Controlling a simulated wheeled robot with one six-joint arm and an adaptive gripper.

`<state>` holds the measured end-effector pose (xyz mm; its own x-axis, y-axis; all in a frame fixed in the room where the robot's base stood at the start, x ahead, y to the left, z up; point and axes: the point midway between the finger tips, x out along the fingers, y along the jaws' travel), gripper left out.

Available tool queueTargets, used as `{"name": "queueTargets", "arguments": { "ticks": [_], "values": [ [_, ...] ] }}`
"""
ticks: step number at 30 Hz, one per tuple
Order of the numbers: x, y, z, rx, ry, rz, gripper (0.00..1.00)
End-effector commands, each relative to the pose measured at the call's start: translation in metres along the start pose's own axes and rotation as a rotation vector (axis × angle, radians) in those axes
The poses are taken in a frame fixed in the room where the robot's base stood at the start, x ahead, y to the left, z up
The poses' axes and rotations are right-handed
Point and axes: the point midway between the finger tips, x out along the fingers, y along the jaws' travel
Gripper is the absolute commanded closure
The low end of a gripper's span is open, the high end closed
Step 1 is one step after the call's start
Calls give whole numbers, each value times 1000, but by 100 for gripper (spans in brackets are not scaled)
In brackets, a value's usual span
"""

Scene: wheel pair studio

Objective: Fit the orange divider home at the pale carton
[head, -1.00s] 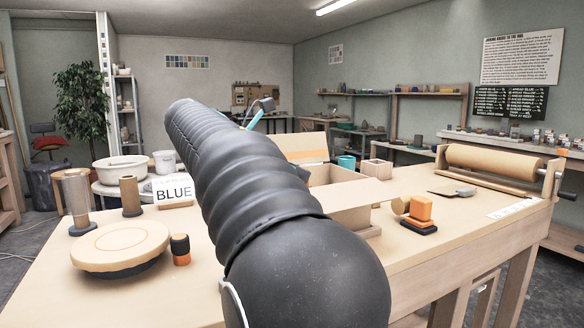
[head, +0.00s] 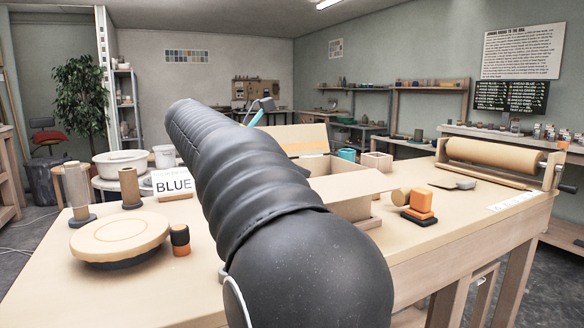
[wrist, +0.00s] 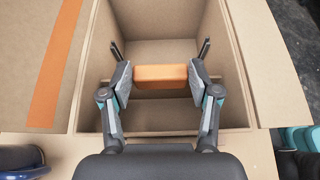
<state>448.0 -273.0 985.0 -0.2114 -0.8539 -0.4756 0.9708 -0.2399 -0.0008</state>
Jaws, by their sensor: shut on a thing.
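The pale carton (head: 342,200) stands open on the table in the head view, partly hidden behind my arm. In the wrist view I look down into the carton (wrist: 228,45), its flaps spread to both sides. The orange divider (wrist: 160,77) shows there as a short orange bar across the carton's opening. My gripper (wrist: 160,75) is shut on it, one finger at each end. A tan cross wall shows just below the divider in the picture. The divider's lower part and its seat are hidden. In the head view my gripper and the divider are hidden by my arm.
An orange-and-black block (head: 420,205) sits right of the carton, with a wooden roller (head: 492,155) farther right. A round turntable (head: 120,236), a small dark-and-orange jar (head: 180,240) and a BLUE sign (head: 173,184) stand left. An orange strip (wrist: 58,65) marks one flap.

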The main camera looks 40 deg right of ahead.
Motion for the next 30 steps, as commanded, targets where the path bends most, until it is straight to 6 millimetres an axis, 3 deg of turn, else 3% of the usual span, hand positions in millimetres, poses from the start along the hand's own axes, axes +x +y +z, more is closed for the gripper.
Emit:
{"name": "queueTargets", "arguments": {
  "ticks": [5,6,9,22,30],
  "values": [
    [3,0,-5,-1,0,0,75],
    [3,0,-5,-1,0,0,34],
    [3,0,-5,-1,0,0,9],
    [-3,0,-5,-1,0,1,9],
    [-48,1,-5,-1,0,4,9]
  ]
}}
